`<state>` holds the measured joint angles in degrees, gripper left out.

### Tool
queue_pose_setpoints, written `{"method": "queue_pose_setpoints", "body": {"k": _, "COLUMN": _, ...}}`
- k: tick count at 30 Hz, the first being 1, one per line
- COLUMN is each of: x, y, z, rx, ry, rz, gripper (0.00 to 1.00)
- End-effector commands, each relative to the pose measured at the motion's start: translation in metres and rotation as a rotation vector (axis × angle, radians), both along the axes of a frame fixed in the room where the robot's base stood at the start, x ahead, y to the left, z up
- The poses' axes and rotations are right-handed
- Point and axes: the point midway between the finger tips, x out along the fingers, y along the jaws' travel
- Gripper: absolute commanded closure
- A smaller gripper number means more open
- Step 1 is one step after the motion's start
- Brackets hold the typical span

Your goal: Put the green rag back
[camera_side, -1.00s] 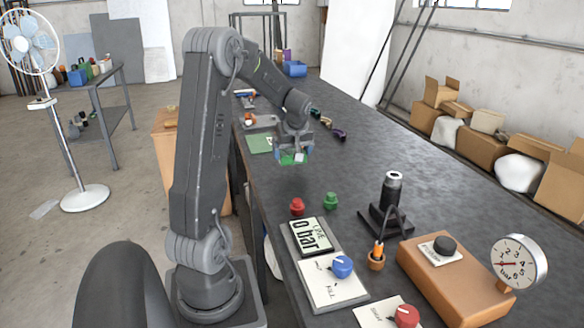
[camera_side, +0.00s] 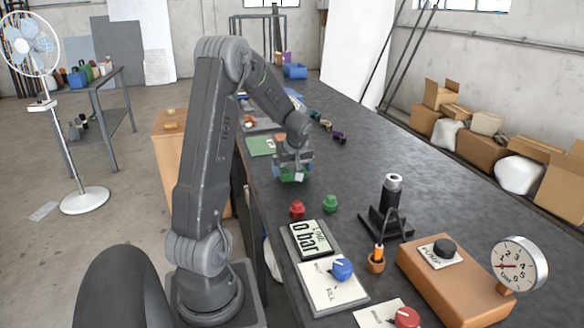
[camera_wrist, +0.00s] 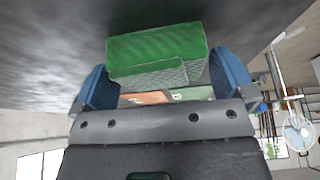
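The green rag (camera_wrist: 157,48) is a folded, block-like cloth in the wrist view. It sits between the two blue fingertips of my gripper (camera_wrist: 165,82). In the side view my gripper (camera_side: 293,174) points down over the near left part of the dark bench, with the green rag (camera_side: 291,177) showing between its fingers. A flat green mat with a pale label (camera_side: 261,146) lies behind my gripper, near the bench's left edge.
A red knob (camera_side: 297,210) and a green knob (camera_side: 330,203) stand in front of my gripper. Beyond them are a control panel (camera_side: 331,280), a black stand (camera_side: 391,209) and an orange block (camera_side: 452,280).

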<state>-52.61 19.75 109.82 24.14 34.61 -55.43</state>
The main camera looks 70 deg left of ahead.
Motion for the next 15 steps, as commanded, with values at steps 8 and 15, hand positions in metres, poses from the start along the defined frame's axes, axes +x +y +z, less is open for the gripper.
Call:
{"method": "queue_pose_setpoints", "body": {"k": 8, "x": 0.001, "y": -0.003, "z": 0.013, "rx": 0.003, "ry": -0.004, "rz": 0.001, "gripper": 0.00}}
{"method": "queue_pose_setpoints", "body": {"k": 15, "x": 0.001, "y": -0.022, "z": 0.057, "rx": 0.005, "ry": -0.004, "rz": -0.001, "gripper": 0.00}}
